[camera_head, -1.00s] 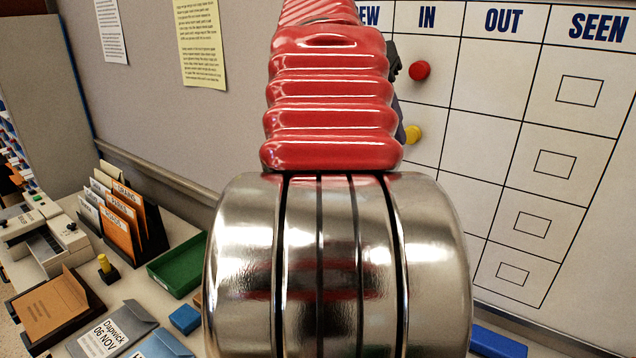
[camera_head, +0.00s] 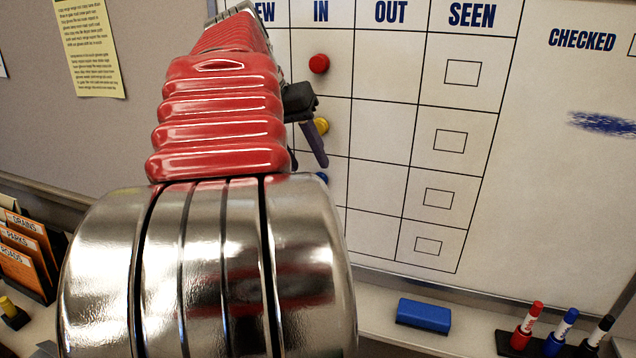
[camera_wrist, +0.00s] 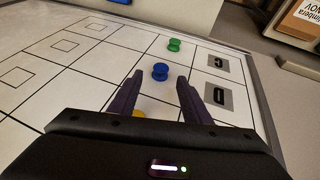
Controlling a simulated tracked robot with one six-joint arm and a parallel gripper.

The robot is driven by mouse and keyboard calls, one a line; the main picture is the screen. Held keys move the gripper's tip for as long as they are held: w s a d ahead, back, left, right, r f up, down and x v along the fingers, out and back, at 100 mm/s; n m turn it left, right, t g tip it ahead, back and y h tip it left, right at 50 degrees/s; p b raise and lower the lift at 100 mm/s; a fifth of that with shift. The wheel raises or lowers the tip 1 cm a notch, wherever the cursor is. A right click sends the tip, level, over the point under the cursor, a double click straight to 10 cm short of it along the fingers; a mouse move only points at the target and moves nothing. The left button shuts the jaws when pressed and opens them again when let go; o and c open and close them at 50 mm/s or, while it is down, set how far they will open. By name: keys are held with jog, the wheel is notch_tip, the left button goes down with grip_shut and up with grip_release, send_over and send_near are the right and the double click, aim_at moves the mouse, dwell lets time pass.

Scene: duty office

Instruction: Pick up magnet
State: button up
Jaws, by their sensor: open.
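Several round magnets sit on the whiteboard. In the head view a red magnet (camera_head: 319,64) is in the IN column, a yellow magnet (camera_head: 321,126) is partly behind my gripper, and a blue magnet (camera_head: 322,177) shows below it. In the wrist view a green magnet (camera_wrist: 174,44) is farthest, the blue magnet (camera_wrist: 160,72) appears between the fingertips, and the yellow magnet (camera_wrist: 138,113) is partly hidden by the gripper body. My gripper (camera_wrist: 157,82) is open, with dark purple fingers pointing over the board. No magnet is clearly held.
The whiteboard (camera_head: 385,125) has a printed grid. A blue eraser (camera_head: 423,316) and red, blue and black markers stand on the ledge below. Orange folders (camera_head: 28,255) stand at the lower left. My red arm sleeve and metal link cover much of the head view.

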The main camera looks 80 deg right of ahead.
jog(key=shift+d+f, duration=0.1)
jog(key=shift+f, duration=0.2)
jog(key=x, duration=0.5)
jog(key=shift+f, duration=0.15)
jog(key=shift+c, duration=0.2)
dwell(0.3)
grip_shut()
dwell(0.4)
